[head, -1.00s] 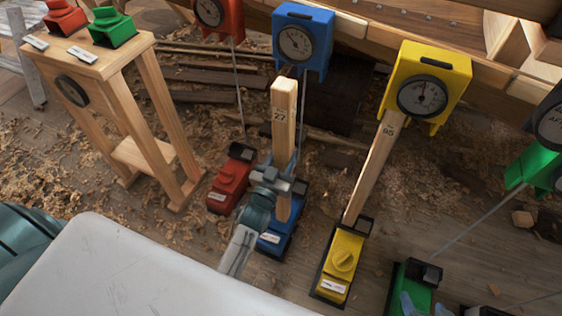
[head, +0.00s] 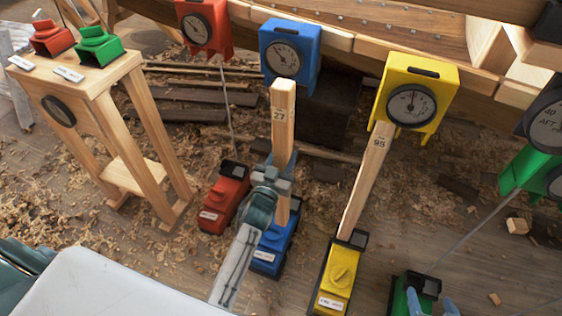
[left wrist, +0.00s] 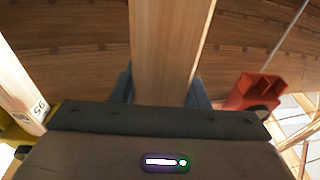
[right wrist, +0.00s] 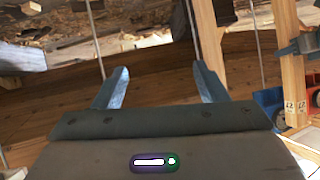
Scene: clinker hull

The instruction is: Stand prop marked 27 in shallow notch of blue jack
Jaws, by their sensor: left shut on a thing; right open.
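The prop marked 27 (head: 283,130) is a pale wooden post, nearly upright. My left gripper (head: 277,180) is shut on its lower part; the prop also shows between the fingers in the left wrist view (left wrist: 168,50). The blue jack (head: 270,252) stands on the floor at the prop's foot. The prop's lower end overlaps the jack in the head view; whether it rests in a notch I cannot tell, and the notches are hidden. The prop's top overlaps the blue dial gauge (head: 288,50); contact is unclear. My right gripper (head: 431,300) is open and empty near the green jack (head: 402,293).
A red jack (head: 223,200) stands close left of the blue one. The yellow jack (head: 340,275) carries the leaning prop marked 95 (head: 366,180) below the yellow gauge (head: 415,95). A wooden stand (head: 110,75) is at left. Thin rods and the hull planking are behind.

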